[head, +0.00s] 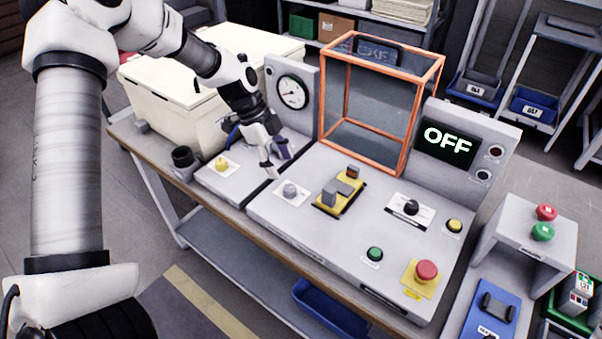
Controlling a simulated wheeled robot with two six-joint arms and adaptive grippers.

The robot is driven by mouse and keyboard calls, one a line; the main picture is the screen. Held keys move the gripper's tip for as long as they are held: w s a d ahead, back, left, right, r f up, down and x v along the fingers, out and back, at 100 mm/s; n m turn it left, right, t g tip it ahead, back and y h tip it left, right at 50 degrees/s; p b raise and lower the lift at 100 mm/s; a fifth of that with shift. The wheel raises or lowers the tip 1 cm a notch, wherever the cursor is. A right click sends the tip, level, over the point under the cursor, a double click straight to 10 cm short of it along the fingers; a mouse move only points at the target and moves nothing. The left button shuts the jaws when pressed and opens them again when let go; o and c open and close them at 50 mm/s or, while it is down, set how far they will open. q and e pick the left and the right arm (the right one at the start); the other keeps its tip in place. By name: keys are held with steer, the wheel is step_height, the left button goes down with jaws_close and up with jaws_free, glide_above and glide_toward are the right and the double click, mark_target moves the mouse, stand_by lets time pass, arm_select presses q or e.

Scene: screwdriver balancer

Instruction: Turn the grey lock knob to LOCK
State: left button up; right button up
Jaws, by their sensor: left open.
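The grey lock knob (290,190) sits on a white label plate on the sloped grey console, left of the yellow fixture. Its label is too small to read, so I cannot tell which position it points to. My left gripper (279,168) is above and just behind the knob, pointing down, with its fingers apart and nothing between them. A small gap seems to lie between the fingertips and the knob; contact cannot be told for sure. My right gripper is not in view.
An orange-framed clear guard (410,110) stands behind the console. A display (447,143) reads OFF. A yellow fixture (340,193), a black selector knob (411,207), a green button (375,254) and a red mushroom button (427,270) are to the right. A gauge (292,92) stands behind.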

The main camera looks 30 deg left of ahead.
mark_target(290, 188)
arm_select(q)
steer(key=shift+s+d+f, duration=0.7)
steer(key=shift+s+f, duration=0.1)
steer(key=shift+f, duration=0.1)
steer(key=x, duration=0.2)
steer(key=w+x, duration=0.1)
steer(key=x, duration=0.2)
steer(key=shift+a+f, duration=0.1)
steer(key=shift+a, duration=0.1)
steer(key=shift+s+r, duration=0.2)
steer(key=shift+s, duration=0.05)
jaws_close()
